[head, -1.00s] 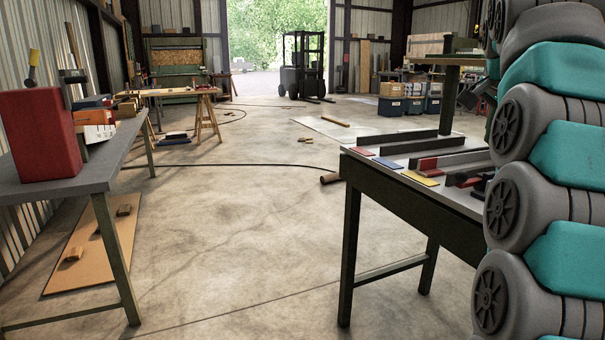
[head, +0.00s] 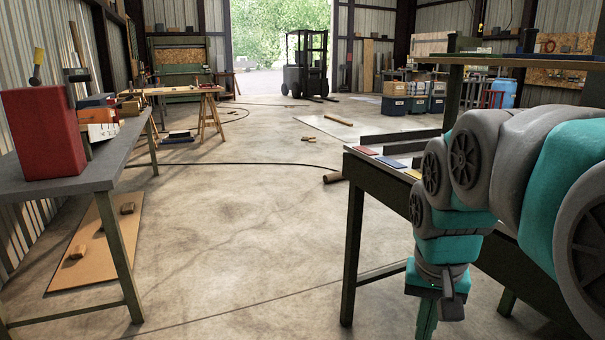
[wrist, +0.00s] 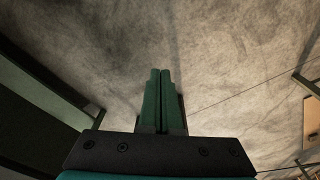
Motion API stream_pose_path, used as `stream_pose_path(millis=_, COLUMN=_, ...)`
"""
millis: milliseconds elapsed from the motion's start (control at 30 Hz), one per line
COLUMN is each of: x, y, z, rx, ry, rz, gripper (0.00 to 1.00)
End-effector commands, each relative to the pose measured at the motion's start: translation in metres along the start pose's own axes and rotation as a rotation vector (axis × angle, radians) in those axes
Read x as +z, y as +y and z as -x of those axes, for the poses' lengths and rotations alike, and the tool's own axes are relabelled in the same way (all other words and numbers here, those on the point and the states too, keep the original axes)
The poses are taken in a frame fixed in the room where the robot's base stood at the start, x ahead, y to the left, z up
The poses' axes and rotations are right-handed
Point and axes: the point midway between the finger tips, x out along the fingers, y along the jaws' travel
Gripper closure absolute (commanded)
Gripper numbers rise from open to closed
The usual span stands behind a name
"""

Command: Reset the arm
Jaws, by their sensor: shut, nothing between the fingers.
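My gripper (wrist: 160,72) is shut and empty in the wrist view, its two green fingers together and pointing over bare concrete floor. In the head view my gripper (head: 426,325) hangs low at the lower right, pointing down, its tips near the bottom edge. My teal and grey arm is folded over the right side and hides much of the right workbench (head: 385,205).
The right workbench carries coloured plates and dark bars. A left table (head: 95,172) holds a red block (head: 42,133). A forklift (head: 305,65) stands by the far doorway. The floor (head: 235,240) between the tables is mostly clear.

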Motion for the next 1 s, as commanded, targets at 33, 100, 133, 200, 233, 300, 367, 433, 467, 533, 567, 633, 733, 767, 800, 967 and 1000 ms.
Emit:
stream_pose_path(millis=33, x=0.024, y=0.001, z=-0.013, rx=0.003, ry=-0.03, rz=0.041, gripper=1.0)
stream_pose_path(millis=100, x=0.052, y=0.002, z=-0.031, rx=0.005, ry=-0.071, rz=0.098, gripper=1.0)
stream_pose_path(millis=133, x=0.064, y=0.003, z=-0.037, rx=0.003, ry=-0.085, rz=0.123, gripper=1.0)
stream_pose_path(millis=200, x=0.094, y=0.005, z=-0.054, rx=0.001, ry=-0.123, rz=0.177, gripper=1.0)
stream_pose_path(millis=233, x=0.106, y=0.006, z=-0.061, rx=0.001, ry=-0.14, rz=0.199, gripper=1.0)
stream_pose_path(millis=300, x=0.132, y=0.009, z=-0.075, rx=-0.002, ry=-0.174, rz=0.244, gripper=1.0)
stream_pose_path(millis=367, x=0.151, y=0.012, z=-0.085, rx=-0.006, ry=-0.199, rz=0.275, gripper=1.0)
stream_pose_path(millis=433, x=0.166, y=0.014, z=-0.094, rx=-0.009, ry=-0.218, rz=0.303, gripper=1.0)
stream_pose_path(millis=467, x=0.172, y=0.015, z=-0.097, rx=-0.01, ry=-0.226, rz=0.313, gripper=1.0)
stream_pose_path(millis=533, x=0.182, y=0.017, z=-0.102, rx=-0.012, ry=-0.239, rz=0.329, gripper=1.0)
stream_pose_path(millis=567, x=0.185, y=0.018, z=-0.104, rx=-0.012, ry=-0.242, rz=0.334, gripper=1.0)
stream_pose_path(millis=633, x=0.188, y=0.018, z=-0.105, rx=-0.014, ry=-0.245, rz=0.34, gripper=1.0)
stream_pose_path(millis=733, x=0.188, y=0.018, z=-0.105, rx=-0.014, ry=-0.246, rz=0.341, gripper=1.0)
stream_pose_path(millis=767, x=0.188, y=0.018, z=-0.105, rx=-0.014, ry=-0.246, rz=0.341, gripper=1.0)
stream_pose_path(millis=800, x=0.188, y=0.018, z=-0.105, rx=-0.014, ry=-0.246, rz=0.341, gripper=1.0)
stream_pose_path(millis=967, x=0.188, y=0.018, z=-0.105, rx=-0.014, ry=-0.246, rz=0.34, gripper=1.0)
stream_pose_path(millis=1000, x=0.188, y=0.018, z=-0.105, rx=-0.014, ry=-0.246, rz=0.34, gripper=1.0)
